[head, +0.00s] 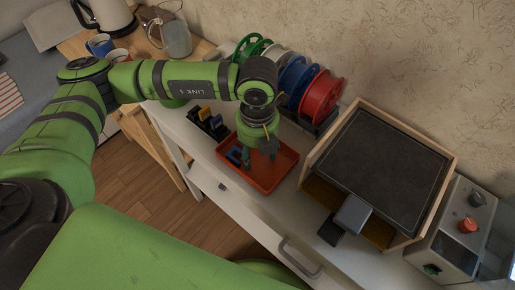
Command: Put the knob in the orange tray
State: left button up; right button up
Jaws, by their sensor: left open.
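The orange tray (287,160) lies on the white cabinet top, left of the black-topped wooden box. My left gripper (258,160) points down over the tray with its fingers apart. A small blue and dark item (235,156) lies at the tray's left end, beside the fingers. I cannot tell whether a knob is in the tray, as the gripper hides part of it. On the grey device at the right are a red-orange knob (467,225) and a dark knob (477,199).
A rack of green, white, blue and red spools (322,96) stands behind the tray. A dark holder (209,124) with a yellow item is left of the tray.

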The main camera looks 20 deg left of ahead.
aim_at(258, 154)
pick_arm(q)
jog(key=shift+r, duration=0.1)
jog(key=shift+r+p, duration=0.25)
jog(key=shift+p, duration=0.1)
notch_tip(258, 154, up, 12)
jog(key=b, duration=0.1)
jog(key=shift+f, duration=0.15)
